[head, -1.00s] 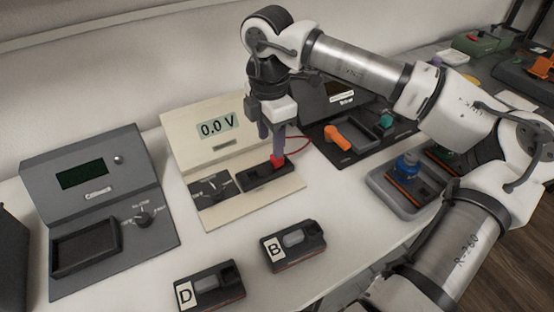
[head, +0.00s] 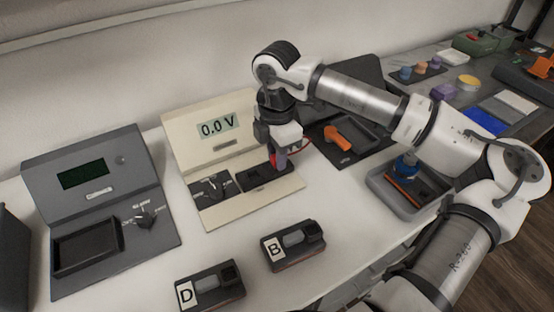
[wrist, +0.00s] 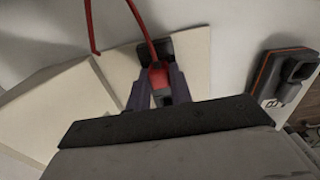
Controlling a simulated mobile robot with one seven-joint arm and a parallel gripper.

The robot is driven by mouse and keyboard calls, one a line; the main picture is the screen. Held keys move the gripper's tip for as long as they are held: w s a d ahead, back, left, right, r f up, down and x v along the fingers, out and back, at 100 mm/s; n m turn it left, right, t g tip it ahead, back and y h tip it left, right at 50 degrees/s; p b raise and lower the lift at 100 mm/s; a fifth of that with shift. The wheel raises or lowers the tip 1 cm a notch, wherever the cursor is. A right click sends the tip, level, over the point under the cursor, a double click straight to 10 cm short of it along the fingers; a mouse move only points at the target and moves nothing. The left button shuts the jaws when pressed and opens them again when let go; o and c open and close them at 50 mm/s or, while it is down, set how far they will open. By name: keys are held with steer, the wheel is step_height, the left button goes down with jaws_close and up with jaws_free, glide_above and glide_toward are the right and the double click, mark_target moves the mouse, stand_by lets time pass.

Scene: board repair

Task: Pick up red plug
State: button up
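The red plug (wrist: 158,77) has a red cable running up from it in the wrist view. It stands at the dark socket block of the cream meter and also shows in the head view (head: 275,160), partly hidden by my gripper. My gripper (wrist: 157,72) points down at the plug, with one purple finger on each side of it; it shows in the head view too (head: 276,163). Whether the fingers press on the plug or leave a small gap is not clear.
The cream meter (head: 183,150) reads 0.0 V and has a knob left of the socket. A grey device (head: 100,160) stands at left. Modules D (head: 210,285) and B (head: 293,245) lie in front. A grey tray (head: 385,195) sits at right.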

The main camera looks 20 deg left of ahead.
jaws_close()
steer(key=shift+r, duration=0.15)
step_height(320, 180, up, 20)
stand_by(0.3)
steer(key=shift+f+p, duration=0.25)
steer(key=shift+p, duration=0.05)
